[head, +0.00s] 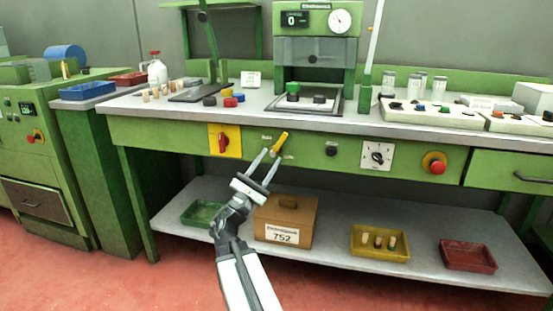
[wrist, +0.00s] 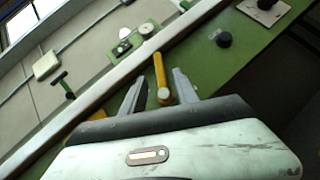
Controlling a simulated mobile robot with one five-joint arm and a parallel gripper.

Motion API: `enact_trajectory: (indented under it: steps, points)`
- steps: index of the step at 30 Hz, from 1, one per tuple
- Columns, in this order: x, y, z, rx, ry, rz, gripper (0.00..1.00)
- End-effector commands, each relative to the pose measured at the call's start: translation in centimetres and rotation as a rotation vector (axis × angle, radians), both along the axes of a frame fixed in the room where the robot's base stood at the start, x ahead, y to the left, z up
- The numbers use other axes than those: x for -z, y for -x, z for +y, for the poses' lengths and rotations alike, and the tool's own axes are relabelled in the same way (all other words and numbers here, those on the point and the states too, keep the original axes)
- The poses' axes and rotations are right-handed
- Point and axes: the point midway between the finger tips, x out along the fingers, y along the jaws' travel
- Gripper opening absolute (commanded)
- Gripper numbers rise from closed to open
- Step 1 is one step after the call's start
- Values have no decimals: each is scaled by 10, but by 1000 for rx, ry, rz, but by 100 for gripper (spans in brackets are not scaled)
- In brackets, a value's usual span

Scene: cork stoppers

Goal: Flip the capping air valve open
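The valve has a yellow lever handle (head: 281,142) on the green front panel of the bench, slanting up to the right between two small labels. In the wrist view the yellow lever (wrist: 160,72) runs up from a round pivot (wrist: 167,97). My gripper (head: 271,154) is in front of the panel, just at the lever's lower end. In the wrist view my gripper (wrist: 158,84) has its fingers apart, with the lever showing between them and gaps on both sides. I cannot tell whether either finger touches it.
A red knob on a yellow plate (head: 225,140) is left of the lever. A black knob (head: 331,150), a white dial plate (head: 377,155) and a red button (head: 437,167) are to the right. A brown box (head: 286,210) stands on the shelf below.

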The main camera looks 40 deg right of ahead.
Motion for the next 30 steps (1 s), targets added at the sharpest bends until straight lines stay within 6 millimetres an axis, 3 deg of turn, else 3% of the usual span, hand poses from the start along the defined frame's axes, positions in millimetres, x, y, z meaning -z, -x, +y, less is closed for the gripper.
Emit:
enact_trajectory:
  steps: [8,11,13,17,19,22,24,26,27,30]
  points:
    - [2,0,3,1,-1,0,34]
    - [3,1,2,-6,-28,-21,6]
    - [10,3,0,-22,-108,-79,0]
    - [52,5,3,-68,-422,-299,0]
    - [93,2,20,-76,-661,-448,0]
    - [157,-8,71,-38,-1018,-642,0]
    - [197,-14,125,25,-1265,-752,0]
    - [223,-18,178,101,-1463,-823,0]
    - [236,-19,214,157,-1585,-858,0]
    - [252,-18,298,307,-1831,-908,0]
